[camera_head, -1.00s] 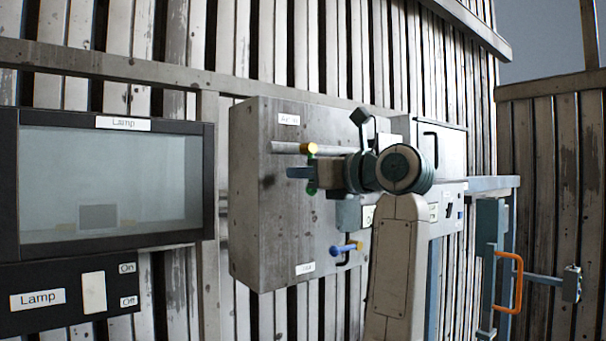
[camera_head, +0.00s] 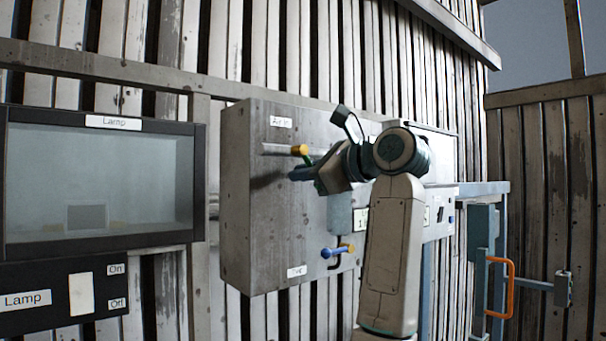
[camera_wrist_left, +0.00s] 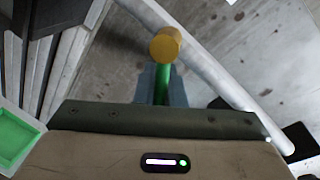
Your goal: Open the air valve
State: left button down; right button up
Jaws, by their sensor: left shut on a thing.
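The air valve (camera_head: 299,150) has a yellow round end and sits by a grey pipe on the upper part of a grey metal box, below a label that reads "Air In". In the left wrist view its yellow end (camera_wrist_left: 165,45) tops a green stem (camera_wrist_left: 162,85). My left gripper (camera_head: 298,174) is just below the yellow end; in the wrist view its blue-grey fingers (camera_wrist_left: 162,88) are shut around the green stem. The fingers hide part of the stem. My right gripper is in neither view.
The grey box (camera_head: 245,215) also carries a blue lever with a yellow part (camera_head: 335,252) lower down. A lamp panel (camera_head: 98,180) stands at left. An orange handle (camera_head: 511,288) is at right. A slatted wall stands behind.

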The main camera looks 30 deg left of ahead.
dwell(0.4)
pick_arm(q)
jog(key=c, duration=1.5)
grip_release()
jog(key=b+v, duration=0.5)
jog(key=v, duration=0.5)
jog(key=shift+d+r, duration=0.15)
jog(key=shift+d, duration=0.25)
